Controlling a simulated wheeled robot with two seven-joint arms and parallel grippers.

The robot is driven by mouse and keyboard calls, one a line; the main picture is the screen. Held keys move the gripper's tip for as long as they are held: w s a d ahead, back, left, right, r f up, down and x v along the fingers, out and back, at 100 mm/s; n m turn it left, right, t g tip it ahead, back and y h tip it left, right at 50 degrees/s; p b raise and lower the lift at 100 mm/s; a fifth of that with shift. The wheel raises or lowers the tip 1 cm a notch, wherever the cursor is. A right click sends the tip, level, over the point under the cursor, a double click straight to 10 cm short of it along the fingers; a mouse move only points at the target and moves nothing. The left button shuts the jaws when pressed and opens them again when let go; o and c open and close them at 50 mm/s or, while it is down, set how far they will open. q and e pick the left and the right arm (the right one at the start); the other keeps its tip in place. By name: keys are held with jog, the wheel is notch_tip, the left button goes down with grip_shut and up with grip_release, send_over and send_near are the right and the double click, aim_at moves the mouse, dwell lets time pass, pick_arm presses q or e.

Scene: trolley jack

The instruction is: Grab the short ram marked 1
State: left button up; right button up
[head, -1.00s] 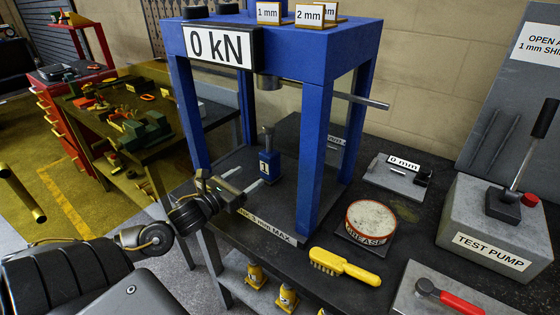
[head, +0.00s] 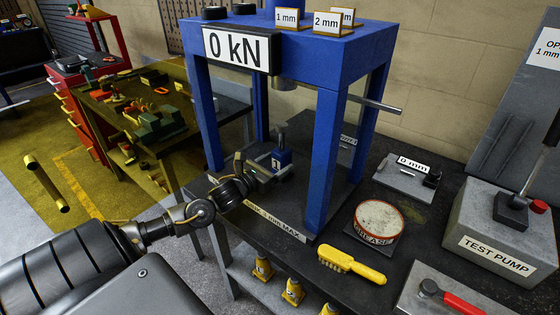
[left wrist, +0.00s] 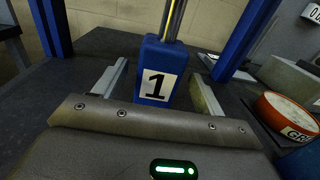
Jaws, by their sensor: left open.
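The short ram marked 1 (head: 282,158) is a small blue block with a metal rod on top. It stands upright on the dark bench top inside the blue press frame (head: 325,160). In the left wrist view the ram (left wrist: 159,75) is close and centred, its label facing me. My left gripper (head: 277,166) is open, with its fingers reaching into the frame around the ram. In the left wrist view the left gripper (left wrist: 158,88) has one finger on each side of the ram, with gaps showing. My right gripper is not in view.
The press posts stand close beside my left arm, with a horizontal bar (head: 375,104) above. To the right are a grease tin (head: 379,220), a yellow brush (head: 350,264) and a test pump (head: 500,230). Several yellow rams (head: 292,291) stand on the lower shelf.

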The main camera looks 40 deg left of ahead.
aim_at(276, 162)
pick_arm(q)
jog(key=shift+w+p, duration=0.35)
jog(key=shift+w, duration=1.2)
grip_shut()
jog(key=shift+a+r, duration=0.1)
jog(key=shift+r, duration=0.05)
